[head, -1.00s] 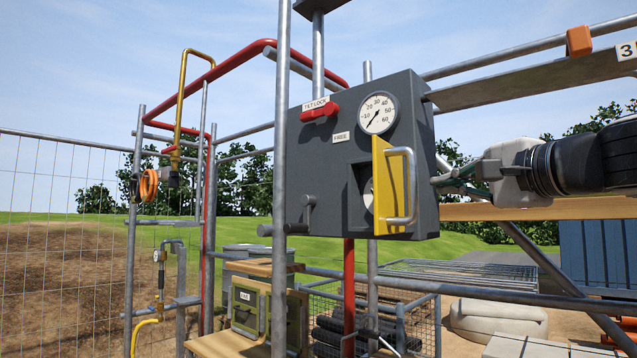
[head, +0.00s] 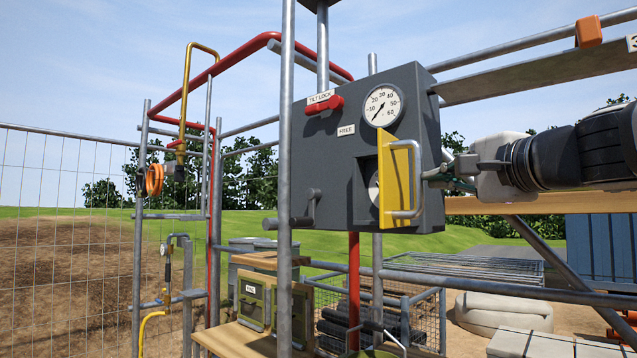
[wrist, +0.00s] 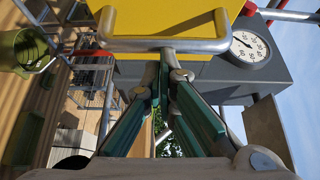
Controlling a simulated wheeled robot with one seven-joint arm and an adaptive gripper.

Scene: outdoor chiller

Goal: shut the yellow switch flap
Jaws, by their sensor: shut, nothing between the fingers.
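The yellow switch flap (head: 396,188) stands open, sticking out from the front of the dark grey box (head: 335,190). The box's opening (head: 368,183) shows to the left of the flap, with a pale round part inside partly hidden. A grey bar handle (head: 418,178) is on the flap's right face. My gripper (head: 430,177) is shut and empty at the right of the flap, by the handle. In the wrist view the shut fingertips (wrist: 166,52) are at the handle bar (wrist: 165,45), in front of the yellow flap (wrist: 180,18). I cannot tell whether they touch it.
The box carries a gauge (head: 382,105), a red tilt lock lever (head: 325,105) and a small crank (head: 306,208). A vertical scaffold pole (head: 285,180) passes in front of its left edge. A grey rail (head: 500,282) runs below the arm.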

